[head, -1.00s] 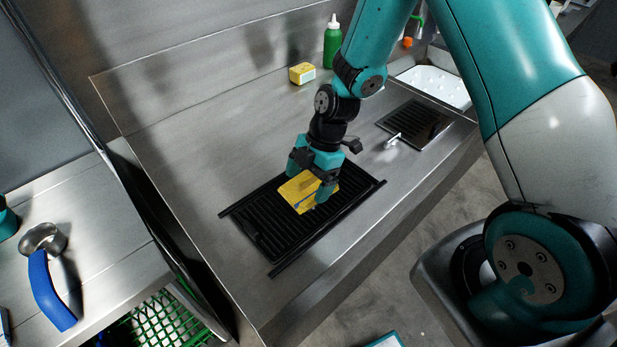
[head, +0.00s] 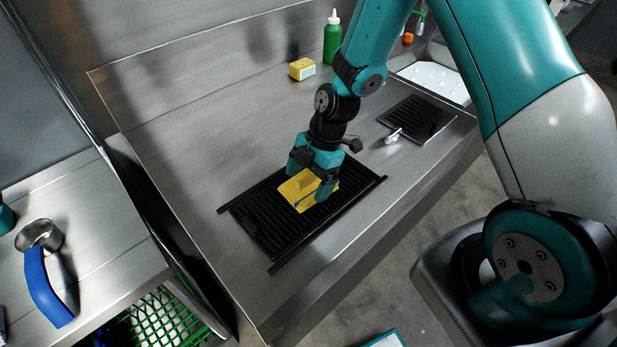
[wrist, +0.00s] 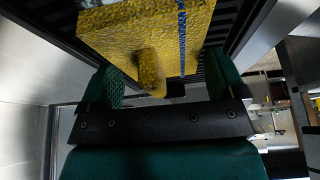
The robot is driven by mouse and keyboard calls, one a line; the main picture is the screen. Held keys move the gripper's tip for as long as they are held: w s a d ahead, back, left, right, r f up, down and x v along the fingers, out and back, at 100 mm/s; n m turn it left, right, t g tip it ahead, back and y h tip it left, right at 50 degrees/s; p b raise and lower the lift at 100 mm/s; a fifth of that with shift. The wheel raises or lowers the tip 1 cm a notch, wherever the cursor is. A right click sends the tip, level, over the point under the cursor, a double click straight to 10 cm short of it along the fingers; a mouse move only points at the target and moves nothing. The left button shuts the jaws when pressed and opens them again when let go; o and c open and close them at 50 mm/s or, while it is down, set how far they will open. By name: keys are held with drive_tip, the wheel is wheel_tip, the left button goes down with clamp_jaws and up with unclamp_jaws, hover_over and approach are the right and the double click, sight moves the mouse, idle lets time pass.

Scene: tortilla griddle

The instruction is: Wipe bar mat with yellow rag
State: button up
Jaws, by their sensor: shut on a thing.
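The yellow rag (head: 303,193) is flat and square, with a raised fold in its middle and a blue stripe along one side. It lies on or just above the black ribbed bar mat (head: 268,228), over the mat's upper right part.
A yellow and white sponge (head: 302,69) and a green squeeze bottle (head: 333,38) stand at the back of the steel counter. A second dark mat or drain (head: 416,118) lies to the right, with a small metal item (head: 393,136) beside it. A blue-handled scoop (head: 48,285) lies on the left counter.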

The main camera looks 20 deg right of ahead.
drive_tip(key=shift+f, duration=0.25)
drive_tip(key=shift+w+d+b, duration=0.3)
drive_tip(key=shift+d, duration=0.65)
drive_tip(key=shift+a, duration=0.1)
drive_tip(key=o, duration=0.6)
drive_tip(key=shift+o, duration=0.2)
drive_tip(key=shift+r, duration=0.4)
